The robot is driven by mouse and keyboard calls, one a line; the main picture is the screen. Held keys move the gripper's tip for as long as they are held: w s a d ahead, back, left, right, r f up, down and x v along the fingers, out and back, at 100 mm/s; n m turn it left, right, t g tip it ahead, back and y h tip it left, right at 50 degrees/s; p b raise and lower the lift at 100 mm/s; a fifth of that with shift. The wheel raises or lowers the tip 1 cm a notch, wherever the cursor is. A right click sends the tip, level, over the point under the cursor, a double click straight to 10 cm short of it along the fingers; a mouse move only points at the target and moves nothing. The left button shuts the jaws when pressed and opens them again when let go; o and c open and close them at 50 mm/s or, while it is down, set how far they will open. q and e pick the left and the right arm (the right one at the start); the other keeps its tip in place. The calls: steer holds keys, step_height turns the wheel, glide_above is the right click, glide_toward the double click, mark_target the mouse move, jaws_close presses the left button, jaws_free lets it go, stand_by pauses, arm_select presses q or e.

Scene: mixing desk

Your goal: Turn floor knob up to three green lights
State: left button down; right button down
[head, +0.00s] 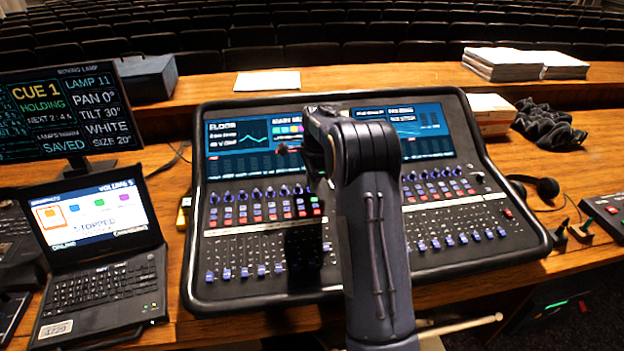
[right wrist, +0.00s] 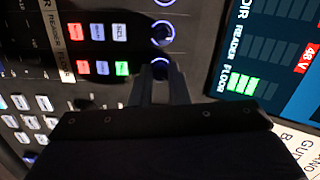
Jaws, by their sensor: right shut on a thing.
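The mixing desk (head: 200,297) fills the middle of the head view, with lit screens above rows of knobs and faders. In the right wrist view, the floor knob (right wrist: 160,65) has a blue-lit ring, and the fingers of my right gripper (right wrist: 160,88) are closed around it. Beside it, the screen's FLOOR strip (right wrist: 243,85) shows what look like three lit green segments. The READER strip beside it has grey segments. In the head view my right arm hides the knob and the fingertips. My left gripper is not in view.
A laptop (head: 100,290) and a cue monitor (head: 65,115) stand at the left. Headphones (head: 535,187) and a red-buttoned box (head: 605,215) lie at the right. Papers (head: 525,62) lie on the raised ledge behind. Other knobs and buttons sit close around the held knob.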

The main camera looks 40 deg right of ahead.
steer(key=shift+m, duration=0.3)
steer(key=c, duration=1.4)
jaws_free()
steer(key=shift+r, duration=0.1)
steer(key=r, duration=0.5)
steer(key=s+r, duration=0.1)
steer(key=r, duration=0.1)
steer(key=shift+s+r, duration=0.1)
steer(key=shift+r, duration=0.2)
